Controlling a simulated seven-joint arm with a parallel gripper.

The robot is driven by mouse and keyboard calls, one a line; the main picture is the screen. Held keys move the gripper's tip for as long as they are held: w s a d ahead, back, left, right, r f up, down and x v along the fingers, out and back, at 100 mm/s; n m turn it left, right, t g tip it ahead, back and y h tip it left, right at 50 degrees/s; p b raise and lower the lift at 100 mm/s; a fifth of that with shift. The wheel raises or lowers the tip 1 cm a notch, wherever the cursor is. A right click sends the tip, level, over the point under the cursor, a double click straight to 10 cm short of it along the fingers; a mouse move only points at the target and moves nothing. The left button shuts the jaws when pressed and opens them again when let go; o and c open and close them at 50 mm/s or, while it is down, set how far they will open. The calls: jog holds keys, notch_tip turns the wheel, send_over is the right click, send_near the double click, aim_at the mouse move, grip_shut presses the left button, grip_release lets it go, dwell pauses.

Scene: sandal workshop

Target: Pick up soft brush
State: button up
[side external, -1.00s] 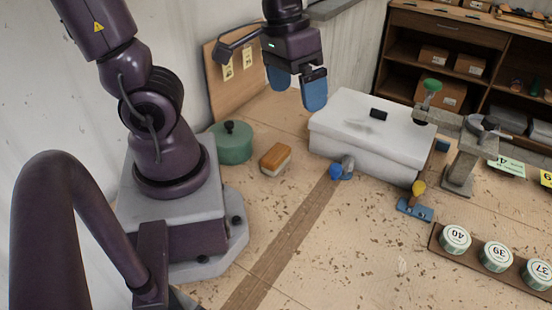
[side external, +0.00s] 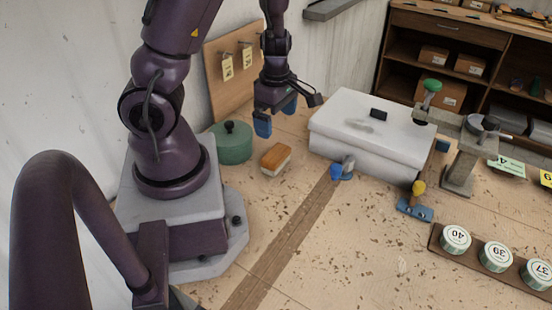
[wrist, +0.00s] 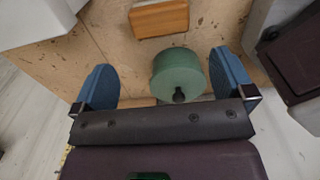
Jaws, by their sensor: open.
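The soft brush (side external: 276,158) looks like a small block with an orange-brown wooden body and a pale layer. It lies on the bench beside the green pot in the side view. My gripper (side external: 277,115) is open and empty, with blue fingers, above the bench behind the brush. In the wrist view my gripper (wrist: 163,78) has its fingers wide apart, with the brush beyond them.
A green lidded pot (side external: 232,143) stands left of the brush; it also lies between my fingers in the wrist view (wrist: 178,72). A white lidded box (side external: 372,133) stands right. A tag board (side external: 233,85) leans behind. A blue-ended tool (side external: 342,170) lies before the box. Open bench lies in front.

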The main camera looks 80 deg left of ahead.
aim_at(276, 153)
jog(key=shift+a+f, duration=0.1)
jog(key=shift+f, duration=5.5)
jog(key=c, duration=0.6)
jog(key=shift+r, duration=0.15)
notch_tip(276, 153, up, 10)
jog(key=shift+f, duration=0.1)
